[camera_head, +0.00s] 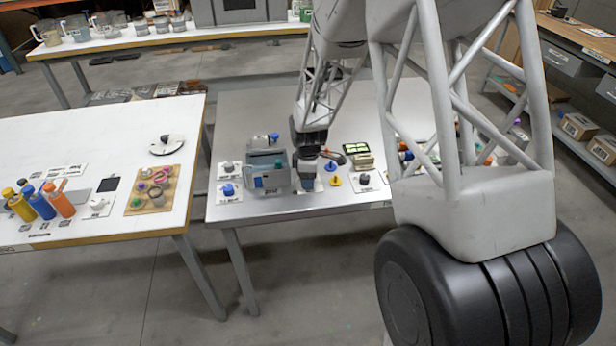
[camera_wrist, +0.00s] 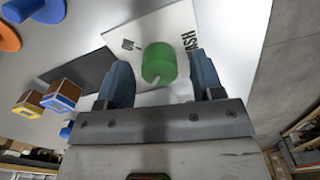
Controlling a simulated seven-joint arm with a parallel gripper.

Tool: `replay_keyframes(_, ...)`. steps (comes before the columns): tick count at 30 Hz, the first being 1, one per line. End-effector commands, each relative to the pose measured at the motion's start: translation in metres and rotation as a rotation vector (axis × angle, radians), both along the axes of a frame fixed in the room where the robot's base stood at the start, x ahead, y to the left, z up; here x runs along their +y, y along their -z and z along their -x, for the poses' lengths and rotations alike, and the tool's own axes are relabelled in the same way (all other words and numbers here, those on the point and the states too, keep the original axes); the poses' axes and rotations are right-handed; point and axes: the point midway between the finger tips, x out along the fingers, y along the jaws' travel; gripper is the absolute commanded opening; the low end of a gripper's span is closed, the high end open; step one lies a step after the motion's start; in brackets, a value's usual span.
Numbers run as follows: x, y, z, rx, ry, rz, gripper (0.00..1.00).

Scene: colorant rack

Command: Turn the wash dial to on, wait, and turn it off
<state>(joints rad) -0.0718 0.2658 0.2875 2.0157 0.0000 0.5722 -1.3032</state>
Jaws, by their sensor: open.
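The wash dial (camera_wrist: 158,62) is a green round knob on a white plate (camera_wrist: 128,36). Part of its label and a small mark show on the plate. A pale pointer line on the knob points toward the lower edge of the wrist view. My gripper (camera_wrist: 159,60) is open, with one blue-grey finger on each side of the knob. A gap shows between the knob and each finger. In the head view my gripper (camera_head: 308,172) is down at the grey table near its front edge, and the green knob is hidden there.
A grey box-shaped device (camera_head: 266,172) stands just left of my gripper. A blue knob on a plate (camera_head: 229,190) sits farther left. The white table (camera_head: 100,130) is separate.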

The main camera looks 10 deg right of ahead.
Motion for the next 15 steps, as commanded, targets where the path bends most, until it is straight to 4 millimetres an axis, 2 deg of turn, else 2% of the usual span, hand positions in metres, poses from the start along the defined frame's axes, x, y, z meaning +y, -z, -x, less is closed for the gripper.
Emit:
replay_keyframes(4,0.0,0.0,0.0001,0.0,0.0,0.0,0.61)
replay_keyframes(13,-0.0001,0.0,0.0001,0.0,0.0,0.0,0.15)
replay_keyframes(15,-0.0001,0.0,0.0001,0.0,0.0,0.0,0.12)
